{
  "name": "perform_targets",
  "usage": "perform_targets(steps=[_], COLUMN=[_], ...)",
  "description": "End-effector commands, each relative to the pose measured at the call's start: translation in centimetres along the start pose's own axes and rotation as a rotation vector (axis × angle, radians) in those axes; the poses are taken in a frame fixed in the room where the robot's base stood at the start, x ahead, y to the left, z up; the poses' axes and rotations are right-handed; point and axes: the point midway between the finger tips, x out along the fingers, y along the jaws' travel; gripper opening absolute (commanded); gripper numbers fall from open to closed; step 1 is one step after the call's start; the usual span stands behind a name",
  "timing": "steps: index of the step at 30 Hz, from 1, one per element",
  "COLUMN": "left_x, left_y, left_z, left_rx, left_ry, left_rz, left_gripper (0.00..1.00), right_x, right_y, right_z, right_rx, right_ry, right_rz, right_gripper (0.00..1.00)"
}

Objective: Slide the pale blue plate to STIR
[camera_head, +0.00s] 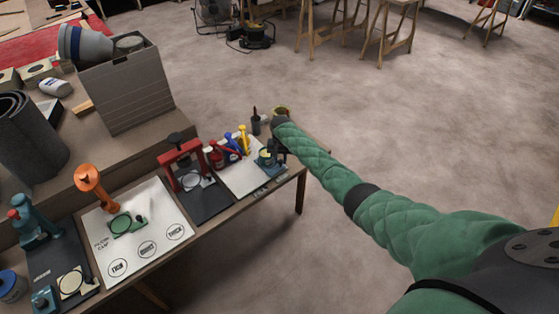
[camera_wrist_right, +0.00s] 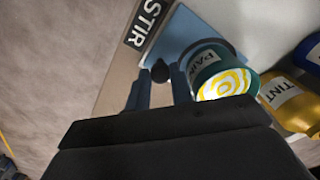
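The pale blue plate (camera_wrist_right: 187,34) lies flat near the table edge in the right wrist view; in the head view it is a small blue patch (camera_head: 270,169) at the table's right end. A teal PAINT can (camera_wrist_right: 220,75) with a yellow-and-white swirled top stands on it. The dark STIR label (camera_wrist_right: 147,22) is beside the plate, to its left in the wrist view. My right gripper (camera_wrist_right: 159,72) has its two fingers on either side of a dark round knob (camera_wrist_right: 160,70); whether they touch it is unclear. My left gripper is out of view.
A yellow TINT container (camera_wrist_right: 290,97) stands close to the can. Red (camera_head: 215,155), blue and yellow items stand left of the plate in the head view. A red frame press (camera_head: 183,165) is farther left. Open floor lies beyond the table's right edge.

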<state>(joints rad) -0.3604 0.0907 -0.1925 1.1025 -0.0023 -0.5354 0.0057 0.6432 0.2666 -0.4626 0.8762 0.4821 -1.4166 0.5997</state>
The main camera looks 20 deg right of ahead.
Motion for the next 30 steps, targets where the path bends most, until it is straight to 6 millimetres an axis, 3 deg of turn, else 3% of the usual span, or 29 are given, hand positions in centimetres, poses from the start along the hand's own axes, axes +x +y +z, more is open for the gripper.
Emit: perform_targets(steps=[16,20,30], left_x=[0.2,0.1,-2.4], left_y=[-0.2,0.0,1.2], left_z=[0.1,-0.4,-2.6], left_rx=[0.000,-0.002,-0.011], left_ry=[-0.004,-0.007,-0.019], left_rz=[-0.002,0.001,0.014], left_gripper=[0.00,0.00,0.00], right_x=[-0.5,-2.0,-6.8], right_y=[0.3,0.3,0.4], right_z=[-0.2,-0.3,-0.4], right_rx=[0.003,0.002,0.004], right_ry=[0.003,0.005,0.004], right_rz=[0.001,0.000,0.001], right_gripper=[0.30,0.30,0.30])
